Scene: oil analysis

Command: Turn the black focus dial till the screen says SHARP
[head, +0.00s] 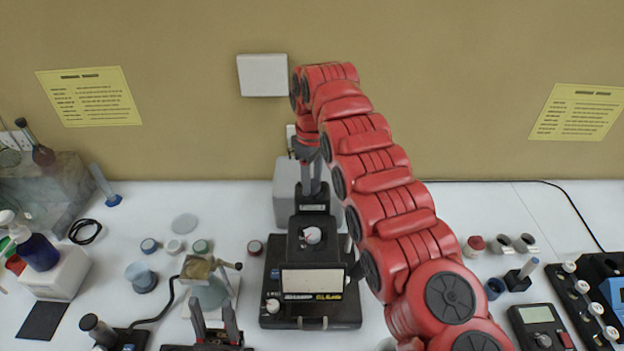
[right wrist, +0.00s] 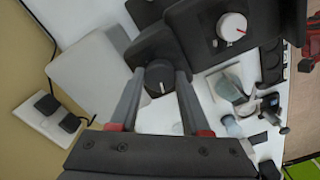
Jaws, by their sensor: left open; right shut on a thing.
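The black focus dial (right wrist: 160,78) with a white mark line shows in the right wrist view, on the back side of a black instrument (head: 270,250). My right gripper (right wrist: 158,84) has its two fingers on either side of the dial and is shut on it. In the head view my right gripper (head: 311,188) reaches down behind the instrument, and the dial is hidden there. The pale screen (head: 312,281) on the instrument's front shows no word that I can read. My left gripper (head: 214,325) is open and empty at the bottom, left of the instrument.
A white dial with a red mark (head: 312,235) is on the instrument's top, and another white knob (head: 272,305) at its front left. A grey box (head: 286,195) stands behind. Several jars and a brass device (head: 198,268) are to the left; a multimeter (head: 538,326) is right.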

